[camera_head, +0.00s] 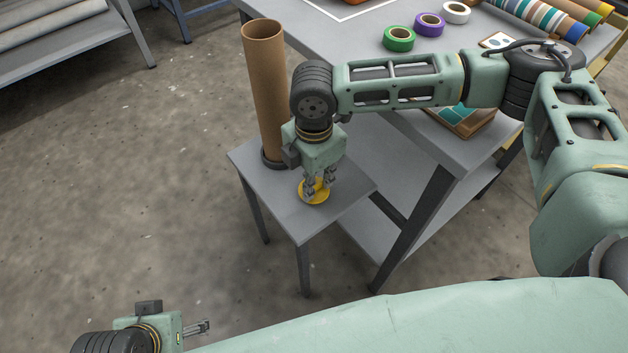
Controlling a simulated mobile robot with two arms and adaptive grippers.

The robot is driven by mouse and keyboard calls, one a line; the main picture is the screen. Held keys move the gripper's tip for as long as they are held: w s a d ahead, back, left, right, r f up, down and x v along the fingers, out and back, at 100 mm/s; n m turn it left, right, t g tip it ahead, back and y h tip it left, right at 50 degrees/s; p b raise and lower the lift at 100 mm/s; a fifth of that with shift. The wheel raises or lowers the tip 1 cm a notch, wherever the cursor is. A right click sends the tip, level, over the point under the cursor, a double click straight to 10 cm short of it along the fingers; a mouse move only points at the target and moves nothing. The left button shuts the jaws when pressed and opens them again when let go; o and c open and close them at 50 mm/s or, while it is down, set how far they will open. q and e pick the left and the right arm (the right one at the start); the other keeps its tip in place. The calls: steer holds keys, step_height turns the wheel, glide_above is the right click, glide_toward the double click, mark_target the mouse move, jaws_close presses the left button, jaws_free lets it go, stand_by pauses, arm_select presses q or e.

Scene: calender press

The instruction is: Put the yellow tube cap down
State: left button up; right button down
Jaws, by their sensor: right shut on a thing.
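The yellow tube cap (323,196) is a round disc with a raised middle at the small grey side table's (350,196) top. My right gripper (317,185) points down and is shut on the cap's raised middle. The cap looks level and at or very near the table top; I cannot tell whether it touches. A tall brown cardboard tube (265,90) stands upright in a dark ring holder (270,162) at the back left of the same table. My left gripper (204,327) is at the bottom left, away from the table, with its fingers small in view.
A larger grey workbench (375,65) stands behind, with green (398,39), purple (429,25) and white (456,12) tape rolls and several patterned rolls. A grey rack (75,55) is at the upper left. The concrete floor at left is clear.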

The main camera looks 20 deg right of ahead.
arm_select(q)
steer(key=shift+r, duration=0.15)
arm_select(e)
steer(key=c, duration=1.8)
jaws_free()
steer(key=shift+o, duration=0.2)
steer(key=shift+r, duration=0.1)
step_height(320, 180, up, 5)
steer(key=shift+r+p, duration=0.1)
steer(key=shift+p, duration=0.95)
arm_select(q)
steer(key=p+x, duration=0.1)
steer(key=x, duration=0.5)
steer(key=shift+s+f+p, duration=0.2)
steer(key=shift+f+p, duration=0.1)
steer(key=shift+p, duration=0.1)
arm_select(e)
step_height(320, 180, up, 7)
arm_select(q)
steer(key=shift+d, duration=0.1)
